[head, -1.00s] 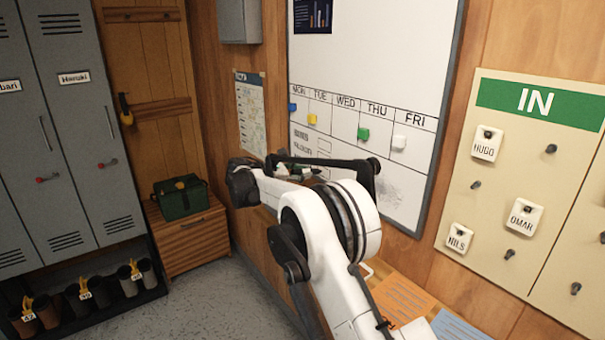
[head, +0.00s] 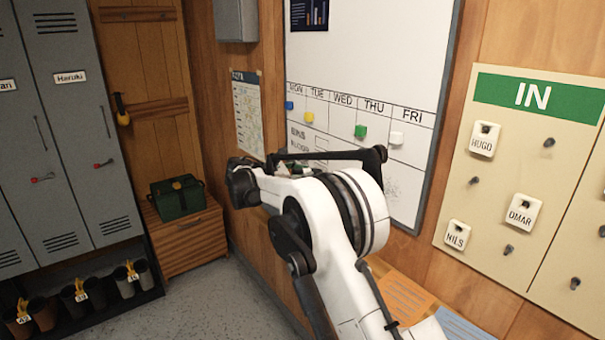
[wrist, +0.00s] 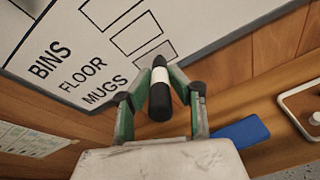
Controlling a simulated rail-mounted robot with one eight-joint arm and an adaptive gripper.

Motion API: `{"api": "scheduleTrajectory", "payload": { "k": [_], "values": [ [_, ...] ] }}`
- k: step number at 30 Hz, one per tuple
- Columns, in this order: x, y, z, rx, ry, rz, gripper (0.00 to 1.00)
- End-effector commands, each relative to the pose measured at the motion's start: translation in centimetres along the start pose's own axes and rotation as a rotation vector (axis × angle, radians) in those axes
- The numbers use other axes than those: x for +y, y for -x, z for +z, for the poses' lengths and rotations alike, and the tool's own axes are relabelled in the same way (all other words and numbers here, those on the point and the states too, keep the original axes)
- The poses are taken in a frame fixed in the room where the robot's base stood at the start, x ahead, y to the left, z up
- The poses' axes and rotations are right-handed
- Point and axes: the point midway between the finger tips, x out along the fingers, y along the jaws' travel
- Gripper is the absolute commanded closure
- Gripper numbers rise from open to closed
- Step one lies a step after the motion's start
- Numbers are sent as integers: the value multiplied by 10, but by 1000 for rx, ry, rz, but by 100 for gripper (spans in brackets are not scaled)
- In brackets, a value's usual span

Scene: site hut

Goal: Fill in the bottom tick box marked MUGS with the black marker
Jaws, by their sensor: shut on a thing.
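My gripper (wrist: 160,103) is shut on the black marker (wrist: 160,105), which has a white band and points up the wrist view toward the whiteboard. The bottom tick box (wrist: 157,51) lies in line with the word MUGS (wrist: 104,90). It looks grey inside, unlike the white middle box (wrist: 135,34) beside FLOOR. I cannot tell whether the grey is ink or shadow. The marker's far end overlaps the box's lower edge, and contact is unclear. In the head view my arm hides the marker and most of the gripper.
The whiteboard (head: 365,60) carries coloured magnets under the weekdays. In the wrist view, a wooden ledge below the board holds a blue block (wrist: 240,135) and a white-rimmed tray (wrist: 302,108). The name-tag board (head: 530,160) hangs to the right.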

Motion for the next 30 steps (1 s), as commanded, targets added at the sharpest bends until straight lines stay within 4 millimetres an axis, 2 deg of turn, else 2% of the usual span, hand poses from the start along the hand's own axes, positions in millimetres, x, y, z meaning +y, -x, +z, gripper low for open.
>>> {"api": "scheduleTrajectory", "payload": {
  "k": [30],
  "values": [
    [-11, 1, 4, 0, 0, 0, 100]
  ]
}}
